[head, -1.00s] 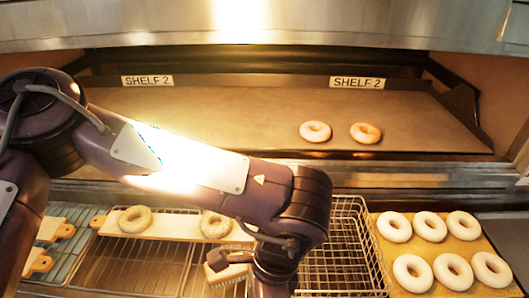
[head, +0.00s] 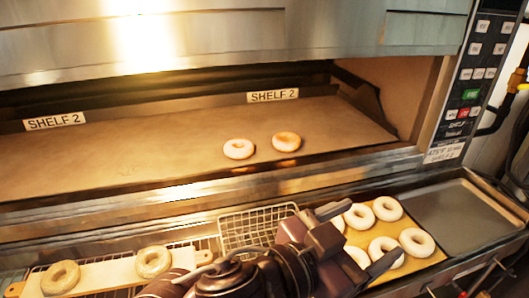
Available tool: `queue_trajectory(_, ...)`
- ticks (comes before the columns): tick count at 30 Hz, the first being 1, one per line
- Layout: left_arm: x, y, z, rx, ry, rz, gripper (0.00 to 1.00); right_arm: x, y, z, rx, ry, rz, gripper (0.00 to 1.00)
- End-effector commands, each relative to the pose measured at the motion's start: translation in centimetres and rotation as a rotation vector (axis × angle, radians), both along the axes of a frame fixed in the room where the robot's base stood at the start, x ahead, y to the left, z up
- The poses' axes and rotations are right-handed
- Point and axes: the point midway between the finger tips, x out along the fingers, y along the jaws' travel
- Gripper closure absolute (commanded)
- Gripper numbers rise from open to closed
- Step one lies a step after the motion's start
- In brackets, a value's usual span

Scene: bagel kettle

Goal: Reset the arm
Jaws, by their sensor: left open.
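My left arm comes in along the bottom of the head view. Its gripper (head: 370,231) is open, with two dark fingers spread apart and nothing seen between them. The fingers appear over the left part of a yellow-brown board (head: 429,258) with several pale bagels (head: 388,208), covering parts of some of them. I cannot tell how high the gripper is above them. My right gripper does not show.
Two bagels (head: 238,149) lie on the oven shelf (head: 120,160). A wire basket (head: 250,228) stands left of the gripper. Two seeded bagels (head: 153,261) sit on a pale board (head: 108,274) at the lower left. A bare metal tray (head: 455,215) is at the right.

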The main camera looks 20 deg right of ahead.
Motion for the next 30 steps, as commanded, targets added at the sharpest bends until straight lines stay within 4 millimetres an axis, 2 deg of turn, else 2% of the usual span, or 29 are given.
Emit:
queue_trajectory(1,2.8,2.0,-0.5,-0.016,0.052,0.119,0.24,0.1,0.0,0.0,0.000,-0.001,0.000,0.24)
queue_trajectory(3,6.5,5.3,-1.8,-0.010,0.114,0.282,0.24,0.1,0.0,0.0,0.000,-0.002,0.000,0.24)
queue_trajectory(5,9.2,8.6,-3.8,0.019,0.175,0.417,0.24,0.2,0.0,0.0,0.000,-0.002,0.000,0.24)
queue_trajectory(6,10.6,10.9,-5.4,0.047,0.217,0.499,0.24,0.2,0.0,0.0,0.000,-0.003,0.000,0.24)
queue_trajectory(9,12.6,16.7,-10.0,0.142,0.332,0.679,0.24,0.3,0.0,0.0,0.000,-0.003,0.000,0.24)
queue_trajectory(11,12.9,20.2,-13.0,0.212,0.405,0.770,0.24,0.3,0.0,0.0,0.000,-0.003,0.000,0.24)
queue_trajectory(12,12.8,22.5,-15.1,0.263,0.455,0.825,0.24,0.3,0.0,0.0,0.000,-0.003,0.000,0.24)
queue_trajectory(15,11.5,27.7,-19.6,0.388,0.574,0.931,0.24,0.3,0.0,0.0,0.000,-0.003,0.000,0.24)
queue_trajectory(18,9.4,31.7,-23.0,0.497,0.674,0.999,0.24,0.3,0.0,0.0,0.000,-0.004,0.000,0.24)
queue_trajectory(24,4.9,37.4,-27.4,0.671,0.835,1.071,0.24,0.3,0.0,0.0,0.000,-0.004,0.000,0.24)
queue_trajectory(30,0.1,41.8,-30.2,0.816,0.976,1.107,0.24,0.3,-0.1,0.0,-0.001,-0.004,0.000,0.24)
